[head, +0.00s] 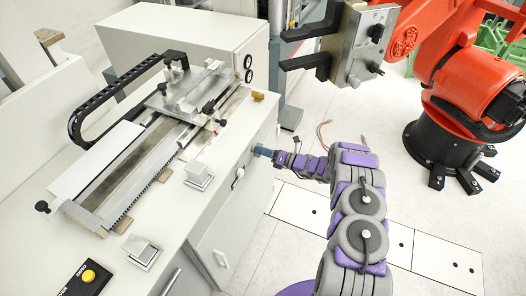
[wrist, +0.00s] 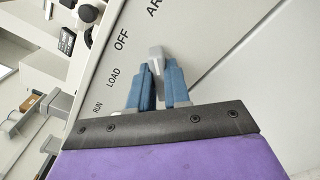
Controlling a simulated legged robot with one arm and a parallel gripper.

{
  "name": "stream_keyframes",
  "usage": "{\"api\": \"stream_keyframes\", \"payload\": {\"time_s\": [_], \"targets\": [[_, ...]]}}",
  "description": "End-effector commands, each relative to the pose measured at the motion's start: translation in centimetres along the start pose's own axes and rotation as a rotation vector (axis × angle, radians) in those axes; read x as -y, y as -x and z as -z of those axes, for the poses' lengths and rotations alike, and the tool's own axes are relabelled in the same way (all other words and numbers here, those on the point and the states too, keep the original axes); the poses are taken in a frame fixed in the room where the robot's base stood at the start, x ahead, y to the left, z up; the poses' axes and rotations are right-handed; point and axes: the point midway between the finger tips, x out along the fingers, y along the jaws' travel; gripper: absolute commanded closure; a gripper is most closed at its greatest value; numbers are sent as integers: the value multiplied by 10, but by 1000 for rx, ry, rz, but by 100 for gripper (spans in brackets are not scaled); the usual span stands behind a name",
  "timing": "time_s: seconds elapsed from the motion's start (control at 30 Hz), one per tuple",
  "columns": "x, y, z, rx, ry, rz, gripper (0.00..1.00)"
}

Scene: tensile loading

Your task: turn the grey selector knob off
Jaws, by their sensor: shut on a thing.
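The grey selector knob (wrist: 156,56) is on the pale panel in the wrist view, with its upper end showing between my fingertips. The printed words RUN, LOAD, OFF and a cut-off word starting AR run around its left and upper side. The knob's visible end points up the picture; which mark it lines up with I cannot tell. My gripper (wrist: 160,78) has blue fingers shut on the knob, and they hide its lower part. In the head view my gripper (head: 260,151) is against the front of the white cabinet (head: 222,200), and the knob is hidden there.
A linear rail machine (head: 130,150) lies on the cabinet top. A grey jawed fixture (head: 350,50) and an orange robot arm (head: 470,85) stand at the upper right. The floor beside the cabinet is mostly clear.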

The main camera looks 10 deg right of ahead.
Motion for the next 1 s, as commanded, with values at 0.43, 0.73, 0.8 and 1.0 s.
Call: {"api": "stream_keyframes", "payload": {"time_s": [0.43, 0.73, 0.8, 1.0], "targets": [[1, 0, 0, -1, 71, 3, 100], [0, 0, 1, 0, 292, 2, 100], [1, 0, 1, 1, 352, 3, 100], [1, 0, 2, 1, 517, 3, 100]]}}
